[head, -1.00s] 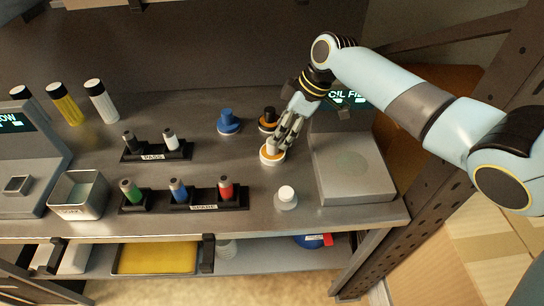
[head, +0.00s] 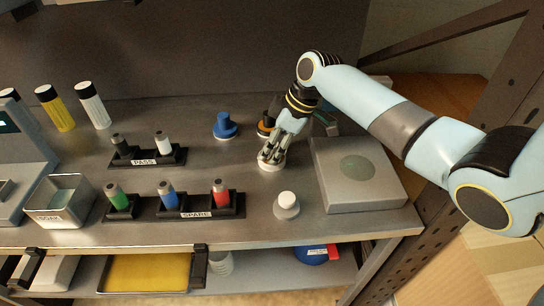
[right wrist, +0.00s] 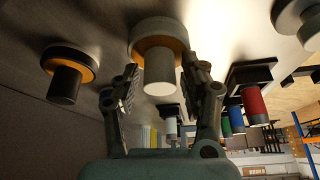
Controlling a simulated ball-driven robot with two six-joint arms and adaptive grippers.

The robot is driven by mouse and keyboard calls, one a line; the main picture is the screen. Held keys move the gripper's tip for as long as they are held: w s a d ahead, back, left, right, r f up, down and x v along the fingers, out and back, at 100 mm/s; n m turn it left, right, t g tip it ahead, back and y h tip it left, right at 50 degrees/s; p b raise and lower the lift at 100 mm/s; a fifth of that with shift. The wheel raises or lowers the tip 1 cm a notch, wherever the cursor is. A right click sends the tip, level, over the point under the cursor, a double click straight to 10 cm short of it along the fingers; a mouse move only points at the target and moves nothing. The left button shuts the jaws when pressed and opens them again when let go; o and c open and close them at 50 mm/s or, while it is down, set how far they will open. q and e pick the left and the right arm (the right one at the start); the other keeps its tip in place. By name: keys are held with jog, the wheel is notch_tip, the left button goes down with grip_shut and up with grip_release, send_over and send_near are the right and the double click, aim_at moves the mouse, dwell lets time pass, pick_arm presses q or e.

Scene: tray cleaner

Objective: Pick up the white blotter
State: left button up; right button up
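A pale blotter (head: 267,166) with a whitish knob and an orange ring stands upright on the bench. It also shows in the right wrist view (right wrist: 158,65). My right gripper (head: 272,153) is low over it, fingers pointing down. In the right wrist view the gripper's (right wrist: 160,85) fingers are spread on both sides of the knob, with gaps visible, so it looks open and not gripping. A second blotter with a white knob and pale grey base (head: 286,206) stands nearer the front edge, apart from the gripper. My left gripper is not in view.
A black-knobbed blotter (right wrist: 66,78) with an orange ring and a blue blotter (head: 225,126) stand behind. A grey device (head: 365,195) with a round green patch is close right. Bottle racks (head: 173,207) and a metal bin (head: 60,222) are left.

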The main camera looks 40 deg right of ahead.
grip_shut()
